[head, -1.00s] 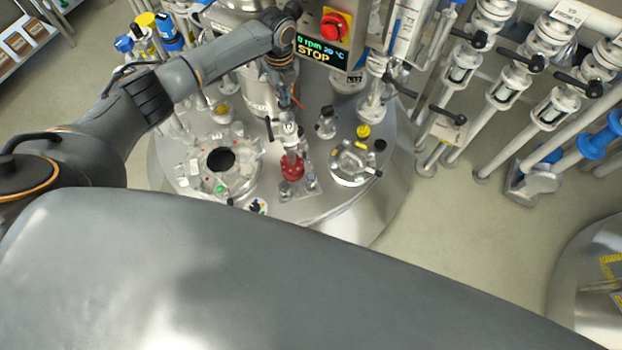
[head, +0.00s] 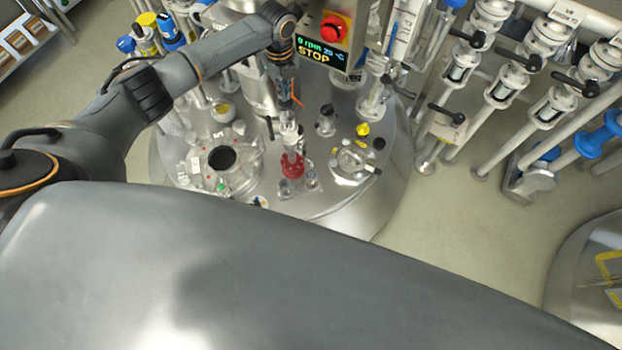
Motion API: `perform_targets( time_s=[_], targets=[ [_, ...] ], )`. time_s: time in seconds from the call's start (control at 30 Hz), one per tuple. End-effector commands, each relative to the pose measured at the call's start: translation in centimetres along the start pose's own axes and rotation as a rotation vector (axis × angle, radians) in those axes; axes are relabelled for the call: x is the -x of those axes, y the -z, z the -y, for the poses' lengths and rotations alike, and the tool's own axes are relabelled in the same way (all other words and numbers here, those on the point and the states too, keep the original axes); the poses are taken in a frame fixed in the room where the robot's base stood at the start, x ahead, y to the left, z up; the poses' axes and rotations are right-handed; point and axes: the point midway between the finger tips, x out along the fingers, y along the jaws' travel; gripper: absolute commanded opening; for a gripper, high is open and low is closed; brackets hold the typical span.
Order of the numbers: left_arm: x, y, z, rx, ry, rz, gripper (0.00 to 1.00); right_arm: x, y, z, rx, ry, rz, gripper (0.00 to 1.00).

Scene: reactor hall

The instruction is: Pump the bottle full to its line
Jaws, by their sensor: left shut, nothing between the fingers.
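My left gripper (head: 290,140) points down over the steel vessel lid, shut and empty, just above a red fitting (head: 291,167). The red fitting stands on a small clear plate near the lid's front. Whether my fingertips touch it is hard to tell. Small clear glass pieces (head: 311,181) stand beside it; one may be the bottle, but no fill line or liquid level can be made out. My right gripper is not in view.
An open round port (head: 221,158) lies left of the red fitting, and a glass-covered port (head: 354,163) right of it. A control box (head: 326,42) reading STOP stands behind. Valve pipes (head: 507,90) fill the right. My grey body covers the foreground.

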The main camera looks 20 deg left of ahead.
Motion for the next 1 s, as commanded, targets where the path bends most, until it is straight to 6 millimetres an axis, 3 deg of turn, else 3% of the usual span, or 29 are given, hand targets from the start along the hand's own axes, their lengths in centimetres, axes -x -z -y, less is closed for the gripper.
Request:
perform_targets(
  time_s=[0.47, 1.0],
  targets=[
    [0.0, 0.0, 0.0, 0.0, 0.0, 0.0, 0.0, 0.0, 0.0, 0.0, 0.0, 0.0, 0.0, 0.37],
    [-2.0, 0.0, 0.0, 0.0, 0.0, 0.0, 0.0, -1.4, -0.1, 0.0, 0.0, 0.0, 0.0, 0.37]
  ],
)
